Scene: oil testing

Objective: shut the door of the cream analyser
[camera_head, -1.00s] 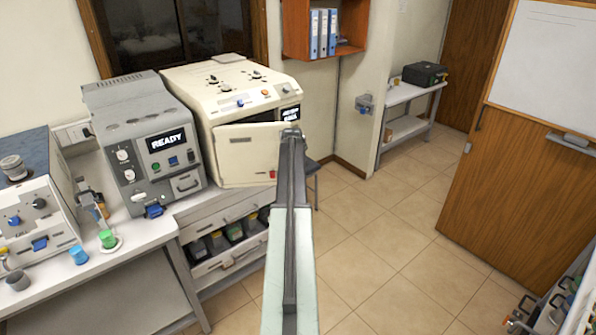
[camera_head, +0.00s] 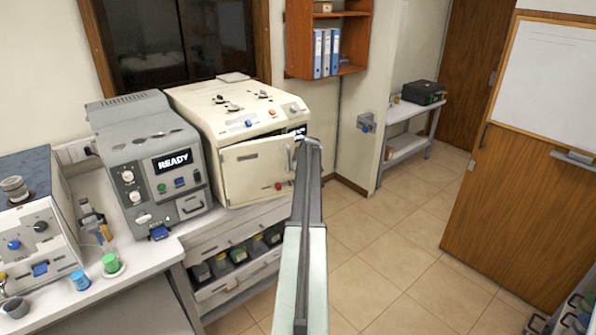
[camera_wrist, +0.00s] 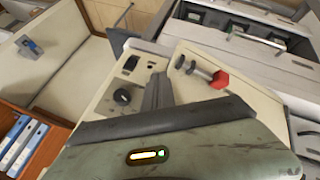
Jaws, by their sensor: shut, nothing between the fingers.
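The cream analyser (camera_head: 205,103) stands on the bench against the wall, right of the grey machine. Its cream door (camera_head: 255,172) is ajar, hinged at the left, with a dark gap along its top and right side. A pale handle (camera_head: 289,158) is on its right edge. My gripper (camera_head: 309,143) is shut and empty, just right of the door's free edge; I cannot tell whether it touches. In the wrist view, my dark gripper fingers (camera_wrist: 156,92) are in front of a cream panel with a black knob and a red knob (camera_wrist: 219,79). My arm hides part of the analyser's right side.
The grey machine (camera_head: 150,150) with a lit READY display stands close on the left. Below the analyser is a drawer unit (camera_head: 235,285) with several bins. Green and blue cups (camera_head: 80,280) stand on the left bench. Tiled floor (camera_head: 385,250) is clear on the right.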

